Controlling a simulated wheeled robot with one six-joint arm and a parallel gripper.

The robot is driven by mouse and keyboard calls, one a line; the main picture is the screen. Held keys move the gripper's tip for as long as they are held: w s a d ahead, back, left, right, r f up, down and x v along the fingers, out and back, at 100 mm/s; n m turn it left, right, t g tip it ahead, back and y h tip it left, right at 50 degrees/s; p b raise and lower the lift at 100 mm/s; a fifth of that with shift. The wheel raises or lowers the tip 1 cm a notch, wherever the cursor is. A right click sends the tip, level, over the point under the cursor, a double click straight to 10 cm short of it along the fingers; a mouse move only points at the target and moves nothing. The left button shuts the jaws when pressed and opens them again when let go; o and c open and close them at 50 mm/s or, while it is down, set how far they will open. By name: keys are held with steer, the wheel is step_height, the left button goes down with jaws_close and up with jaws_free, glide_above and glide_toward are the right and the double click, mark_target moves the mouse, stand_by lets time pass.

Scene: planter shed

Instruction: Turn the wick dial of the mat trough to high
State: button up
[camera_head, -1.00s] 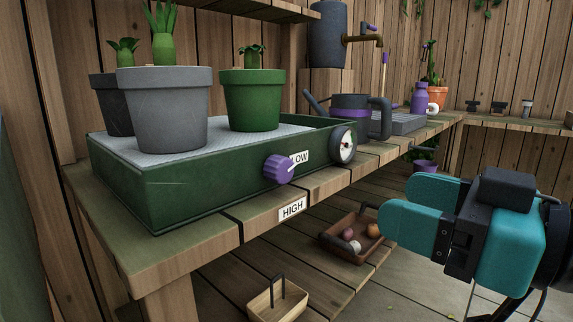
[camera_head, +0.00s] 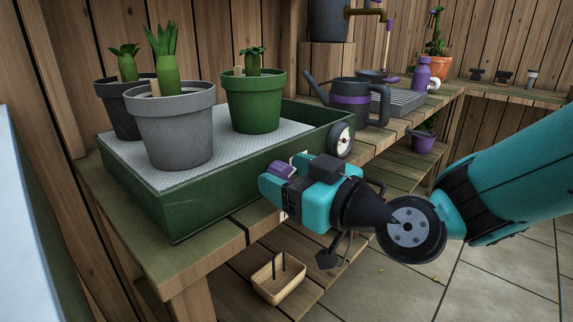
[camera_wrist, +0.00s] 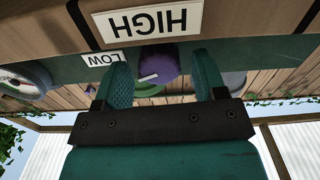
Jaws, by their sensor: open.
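The green mat trough (camera_head: 200,209) sits on the wooden bench with three potted plants on its pale mat. Its purple wick dial (camera_head: 281,170) is on the front wall, partly hidden by my gripper (camera_head: 272,186). In the wrist view the dial (camera_wrist: 157,64) shows between the two teal fingers of my gripper (camera_wrist: 160,85), with a gap on each side. The HIGH label (camera_wrist: 154,22) is on the bench edge. My gripper is open; contact with the dial cannot be seen.
A round gauge (camera_head: 341,138) is on the trough just right of the dial. A watering can (camera_head: 352,103) stands behind it. A wooden basket (camera_head: 279,282) rests on the lower shelf. The floor (camera_head: 420,285) in front is clear.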

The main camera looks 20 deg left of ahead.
steer(key=shift+w+a, duration=0.1)
steer(key=shift+a, duration=0.15)
steer(key=c, duration=0.9)
steer(key=shift+c, duration=0.2)
steer(key=shift+m, duration=0.3)
steer(key=m, duration=0.3)
steer(key=shift+w, duration=0.1)
steer(key=shift+m+p, duration=0.5)
steer(key=shift+m, duration=1.5)
